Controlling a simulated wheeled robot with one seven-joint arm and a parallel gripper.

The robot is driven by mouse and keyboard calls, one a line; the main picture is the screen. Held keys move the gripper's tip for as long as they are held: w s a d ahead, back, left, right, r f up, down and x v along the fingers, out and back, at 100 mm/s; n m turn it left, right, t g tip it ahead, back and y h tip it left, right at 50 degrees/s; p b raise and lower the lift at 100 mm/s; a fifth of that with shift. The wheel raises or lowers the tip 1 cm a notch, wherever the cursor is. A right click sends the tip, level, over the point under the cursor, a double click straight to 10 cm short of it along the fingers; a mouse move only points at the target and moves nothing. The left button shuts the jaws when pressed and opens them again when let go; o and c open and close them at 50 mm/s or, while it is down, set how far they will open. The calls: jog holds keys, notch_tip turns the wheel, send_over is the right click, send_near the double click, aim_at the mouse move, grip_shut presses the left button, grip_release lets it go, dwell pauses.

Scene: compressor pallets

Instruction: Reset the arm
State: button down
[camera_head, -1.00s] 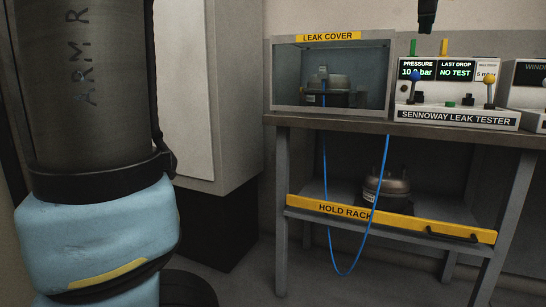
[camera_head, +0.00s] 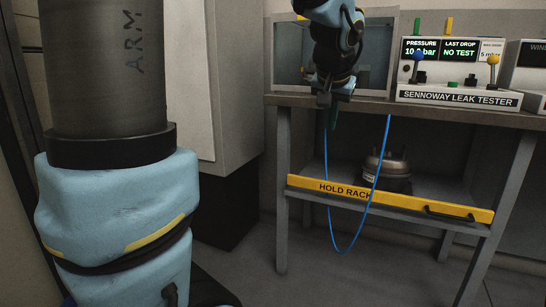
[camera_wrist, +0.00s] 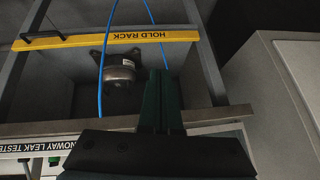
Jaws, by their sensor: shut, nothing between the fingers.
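My gripper (camera_head: 332,122) hangs in front of the bench's front edge, with its dark green fingers pointing down. In the wrist view my gripper (camera_wrist: 160,85) shows its fingers together with nothing between them. My forearm and wrist cover much of the leak cover (camera_head: 287,60), a clear-fronted box on the bench top. Its sign and whatever is inside are mostly hidden. My upper arm fills the left of the head view.
The grey bench (camera_head: 283,200) carries the leak tester (camera_head: 458,97), reading NO TEST. A compressor (camera_head: 388,170) sits on the hold rack (camera_head: 420,199) below; it also shows upside down in the wrist view (camera_wrist: 119,73). A blue hose (camera_head: 372,195) loops down in front. A grey cabinet (camera_head: 232,90) stands left.

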jog(key=s+a+f+n+g+y, duration=0.1)
jog(key=s+a+f+n+g, duration=0.15)
jog(key=s+a+f, duration=0.55)
jog(key=s+a+f+n+g, duration=0.25)
jog(key=s+a+f, duration=0.25)
jog(key=a+f, duration=0.75)
notch_tip(320, 180, up, 35)
jog(key=p, duration=3.4)
jog(key=shift+w+d+f+m, duration=0.2)
jog(key=shift+w+d+m, duration=0.05)
jog(key=shift+w+m, duration=0.1)
